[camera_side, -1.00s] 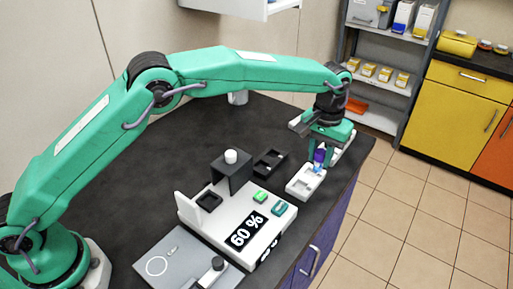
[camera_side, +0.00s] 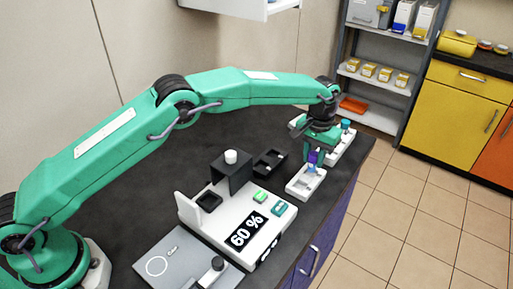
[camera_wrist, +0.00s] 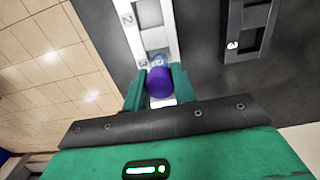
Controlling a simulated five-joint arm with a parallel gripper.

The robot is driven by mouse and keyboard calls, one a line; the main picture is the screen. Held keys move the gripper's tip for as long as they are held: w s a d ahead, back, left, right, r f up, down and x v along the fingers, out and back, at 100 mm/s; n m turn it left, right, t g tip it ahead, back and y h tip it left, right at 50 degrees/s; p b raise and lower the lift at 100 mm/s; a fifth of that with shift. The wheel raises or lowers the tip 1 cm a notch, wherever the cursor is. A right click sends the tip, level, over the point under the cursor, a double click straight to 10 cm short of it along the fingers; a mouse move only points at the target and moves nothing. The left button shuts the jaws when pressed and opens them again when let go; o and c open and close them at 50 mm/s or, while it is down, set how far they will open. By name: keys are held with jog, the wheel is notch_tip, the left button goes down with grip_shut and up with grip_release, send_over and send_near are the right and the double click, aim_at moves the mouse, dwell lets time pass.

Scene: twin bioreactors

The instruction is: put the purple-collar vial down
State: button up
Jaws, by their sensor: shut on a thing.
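The purple-collar vial (camera_side: 313,158) hangs below my gripper (camera_side: 314,152), upright or nearly so, over the near white holder (camera_side: 294,190). In the wrist view its round purple top (camera_wrist: 160,82) sits between the two green fingers of my gripper (camera_wrist: 158,88), which are shut on it. The white holder (camera_wrist: 171,20) runs up the picture from the vial, with numbers and recesses on it. The vial's lower end is mostly hidden, and I cannot tell whether it touches the holder.
A black holder (camera_side: 283,157) lies left of the white one; it also shows in the wrist view (camera_wrist: 236,70). A teal-capped vial (camera_side: 346,125) stands in the white rack behind. A white device (camera_side: 215,222) reading 60 % stands nearer. The bench edge is close on the right.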

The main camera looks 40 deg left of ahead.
aim_at(314, 154)
jog(key=shift+f, duration=0.8)
jog(key=shift+f, duration=0.1)
jog(key=o, duration=0.9)
jog(key=shift+o, duration=0.2)
notch_tip(314, 154, up, 12)
jog(key=shift+r, duration=0.15)
